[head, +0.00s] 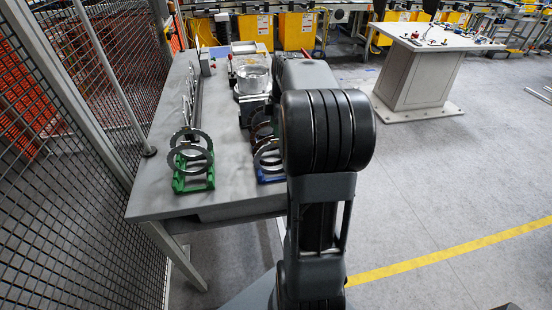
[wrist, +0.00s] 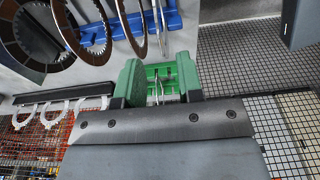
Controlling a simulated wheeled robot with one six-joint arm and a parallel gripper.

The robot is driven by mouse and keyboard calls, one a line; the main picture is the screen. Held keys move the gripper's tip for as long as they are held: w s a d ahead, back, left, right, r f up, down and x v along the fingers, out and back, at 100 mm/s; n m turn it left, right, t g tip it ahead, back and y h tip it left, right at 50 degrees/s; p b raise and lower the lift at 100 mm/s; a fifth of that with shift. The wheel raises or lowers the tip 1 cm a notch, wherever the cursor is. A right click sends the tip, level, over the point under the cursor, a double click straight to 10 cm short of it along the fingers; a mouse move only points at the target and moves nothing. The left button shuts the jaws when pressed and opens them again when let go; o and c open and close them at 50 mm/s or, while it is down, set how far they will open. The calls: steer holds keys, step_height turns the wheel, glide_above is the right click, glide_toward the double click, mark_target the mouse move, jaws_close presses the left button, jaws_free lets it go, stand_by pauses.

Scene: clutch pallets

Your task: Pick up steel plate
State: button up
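The steel plates are thin grey rings; two stand upright in a green rack (head: 193,181) at the table's near left corner, and one steel plate (head: 194,158) faces the head camera. In the wrist view the green rack (wrist: 163,72) shows between the fingers, with thin plate edges in it. My gripper (wrist: 158,80) has green finger pads, spread apart on either side of the rack's middle. I see no contact between pads and plate. In the head view my arm hides the gripper.
A blue rack (wrist: 118,32) with brown-lined discs stands close beside the green rack. More rings hang on a dark rail (wrist: 62,98). A clear round housing (head: 253,79) stands farther back on the grey table (head: 222,150). A mesh fence (head: 75,130) borders the left side.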

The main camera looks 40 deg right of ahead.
mark_target(275, 144)
steer(key=shift+w+a+f+p, duration=0.1)
steer(key=shift+a+f+p, duration=0.1)
steer(key=shift+f, duration=1.05)
steer(key=shift+w+a+f+p, duration=0.1)
steer(key=shift+a+f+p, duration=0.1)
steer(key=shift+f, duration=1.05)
steer(key=shift+a+f+p, duration=0.1)
steer(key=shift+f+p, duration=0.1)
steer(key=shift+f, duration=1.05)
steer(key=shift+c, duration=0.5)
jaws_close()
